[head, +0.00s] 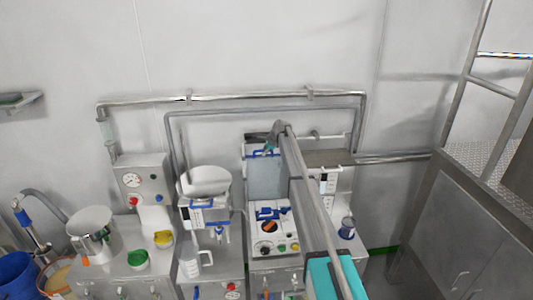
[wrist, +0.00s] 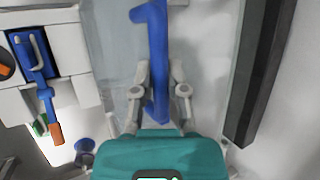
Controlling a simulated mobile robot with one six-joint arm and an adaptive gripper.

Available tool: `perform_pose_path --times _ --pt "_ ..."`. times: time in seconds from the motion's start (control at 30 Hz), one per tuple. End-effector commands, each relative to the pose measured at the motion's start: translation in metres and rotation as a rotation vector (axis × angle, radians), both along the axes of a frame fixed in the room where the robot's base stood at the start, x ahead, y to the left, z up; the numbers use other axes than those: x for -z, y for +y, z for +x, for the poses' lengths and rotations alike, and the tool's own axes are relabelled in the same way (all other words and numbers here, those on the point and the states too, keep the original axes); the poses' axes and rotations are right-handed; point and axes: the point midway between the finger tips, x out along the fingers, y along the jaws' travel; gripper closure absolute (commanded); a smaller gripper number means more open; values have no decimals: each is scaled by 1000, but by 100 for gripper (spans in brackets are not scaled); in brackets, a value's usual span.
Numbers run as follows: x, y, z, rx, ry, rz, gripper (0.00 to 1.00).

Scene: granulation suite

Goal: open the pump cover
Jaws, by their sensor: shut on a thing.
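The pump cover is a clear, greyish panel (head: 265,178) standing upright behind the pump unit in the head view. A blue handle (head: 262,153) runs along its top edge. In the wrist view the cover (wrist: 210,60) spreads behind the blue handle (wrist: 157,45). My gripper (wrist: 160,95) is shut on this handle, with a finger on either side of it. In the head view my gripper (head: 273,138) is small at the cover's top, partly hidden by my arm. The pump (head: 268,213), with blue parts, sits below and in front of the cover.
A white control box (head: 268,245) with an orange knob and coloured buttons is under the pump. A white bowl machine (head: 205,185) stands to the left. Pipes (head: 230,97) run along the wall behind. A metal cabinet (head: 445,240) stands to the right.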

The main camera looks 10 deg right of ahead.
Motion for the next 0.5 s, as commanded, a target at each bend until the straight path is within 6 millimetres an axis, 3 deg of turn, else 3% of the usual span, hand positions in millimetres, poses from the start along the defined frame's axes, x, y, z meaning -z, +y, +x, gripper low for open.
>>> perform_pose_path --times 0.47,0.5 --pt "0 -1 2 3 0 7 100" --pt "0 -2 2 3 0 7 80"
